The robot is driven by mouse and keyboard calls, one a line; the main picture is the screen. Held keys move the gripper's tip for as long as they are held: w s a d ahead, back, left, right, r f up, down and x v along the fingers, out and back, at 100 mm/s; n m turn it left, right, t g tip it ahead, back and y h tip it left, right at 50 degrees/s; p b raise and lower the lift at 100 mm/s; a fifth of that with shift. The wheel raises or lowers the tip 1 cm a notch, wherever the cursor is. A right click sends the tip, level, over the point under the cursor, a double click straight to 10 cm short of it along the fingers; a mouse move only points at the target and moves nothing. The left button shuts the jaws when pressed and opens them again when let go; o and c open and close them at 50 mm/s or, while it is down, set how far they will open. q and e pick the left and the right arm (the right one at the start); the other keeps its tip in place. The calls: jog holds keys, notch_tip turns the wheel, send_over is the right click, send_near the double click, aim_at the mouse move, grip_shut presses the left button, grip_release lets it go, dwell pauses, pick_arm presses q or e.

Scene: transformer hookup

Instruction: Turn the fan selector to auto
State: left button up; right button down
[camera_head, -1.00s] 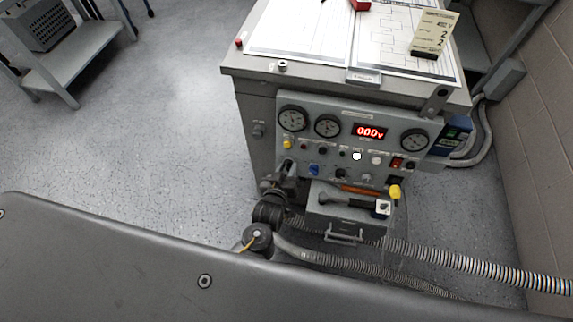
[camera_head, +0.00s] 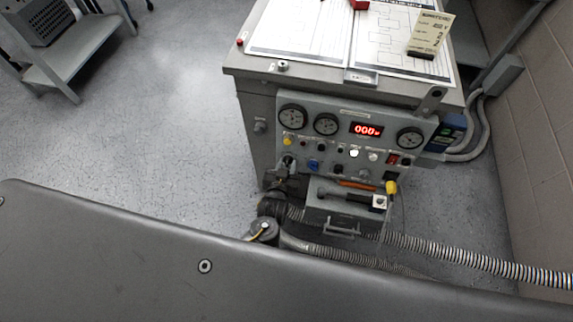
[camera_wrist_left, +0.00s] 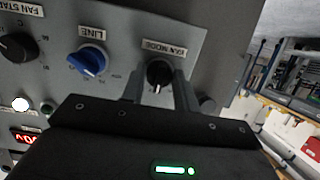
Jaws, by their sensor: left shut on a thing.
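The fan selector is a small black knob (camera_wrist_left: 158,72) under a FAN MODE label in the left wrist view. A pale pointer mark shows on its lower side in that view; its position markings are too small to read. My left gripper (camera_wrist_left: 159,90) has one finger on each side of the knob and is shut on it. In the head view my left gripper (camera_head: 287,168) is at the lower left of the grey control panel (camera_head: 345,112), covering much of the knob. My right gripper is not in view.
A blue LINE knob (camera_wrist_left: 88,60) and a black FAN STAGE knob (camera_wrist_left: 18,46) sit beside the selector. A grey drawer-like box (camera_head: 322,212) projects below the panel, close to my left arm. A ribbed hose (camera_head: 450,255) runs right. Open floor lies left.

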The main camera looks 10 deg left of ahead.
pick_arm(q)
jog(key=o, duration=1)
jog(key=shift+c, duration=0.2)
jog(key=v, duration=1.1)
jog(key=shift+p, duration=0.45)
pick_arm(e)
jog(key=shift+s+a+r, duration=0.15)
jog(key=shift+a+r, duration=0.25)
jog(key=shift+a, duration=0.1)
pick_arm(q)
jog(key=shift+w, duration=0.1)
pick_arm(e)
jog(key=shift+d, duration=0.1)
